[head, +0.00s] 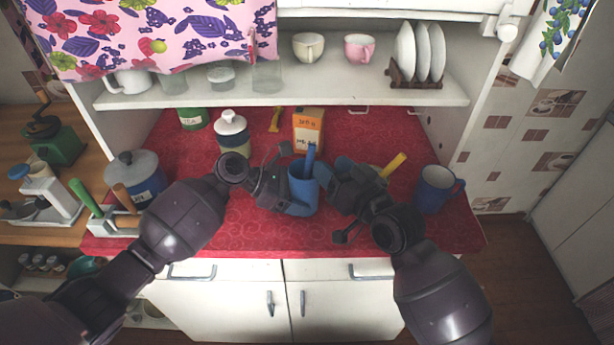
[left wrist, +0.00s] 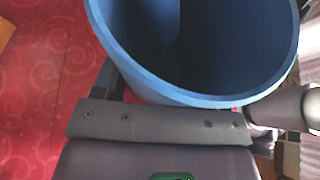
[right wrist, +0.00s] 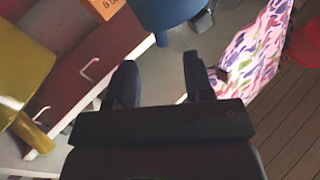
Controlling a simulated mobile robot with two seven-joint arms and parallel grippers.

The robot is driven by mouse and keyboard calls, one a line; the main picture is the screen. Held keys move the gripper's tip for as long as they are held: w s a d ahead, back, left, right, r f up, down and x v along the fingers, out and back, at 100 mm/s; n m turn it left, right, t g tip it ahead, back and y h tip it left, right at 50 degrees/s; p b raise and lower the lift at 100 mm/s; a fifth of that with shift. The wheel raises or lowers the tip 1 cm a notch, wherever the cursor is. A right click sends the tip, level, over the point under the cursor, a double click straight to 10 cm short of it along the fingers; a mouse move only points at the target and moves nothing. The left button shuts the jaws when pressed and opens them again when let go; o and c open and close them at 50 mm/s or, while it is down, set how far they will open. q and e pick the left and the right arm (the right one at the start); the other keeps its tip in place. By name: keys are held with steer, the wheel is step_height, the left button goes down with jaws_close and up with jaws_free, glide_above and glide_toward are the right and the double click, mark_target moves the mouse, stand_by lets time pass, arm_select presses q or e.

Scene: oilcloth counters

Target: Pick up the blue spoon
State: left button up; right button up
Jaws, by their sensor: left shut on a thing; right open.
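A blue cup-like container (head: 303,193) stands at the middle of the red counter in the head view. The blue spoon (head: 311,156) stands in it with its handle above the rim; its lower end is hidden there. My left gripper (head: 296,208) is shut on the container's near left side, and the wide rim (left wrist: 190,100) fills the left wrist view. A blue piece inside may be the spoon (left wrist: 160,18). My right gripper (head: 338,178) is open and empty, just right of the container. In the right wrist view, a blue surface (right wrist: 168,12) shows beyond its spread fingers (right wrist: 160,85).
An orange box (head: 308,131) stands behind the container. A white-lidded jar (head: 232,132) is behind my left arm. A yellow handle (head: 394,164) and a blue mug (head: 435,189) are to the right. The shelf (head: 300,98) overhangs the counter's back. The front strip of counter is clear.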

mark_target(314, 153)
steer(key=shift+x, duration=2.7)
steer(key=shift+f, duration=0.1)
steer(key=shift+s, duration=0.1)
jaws_close()
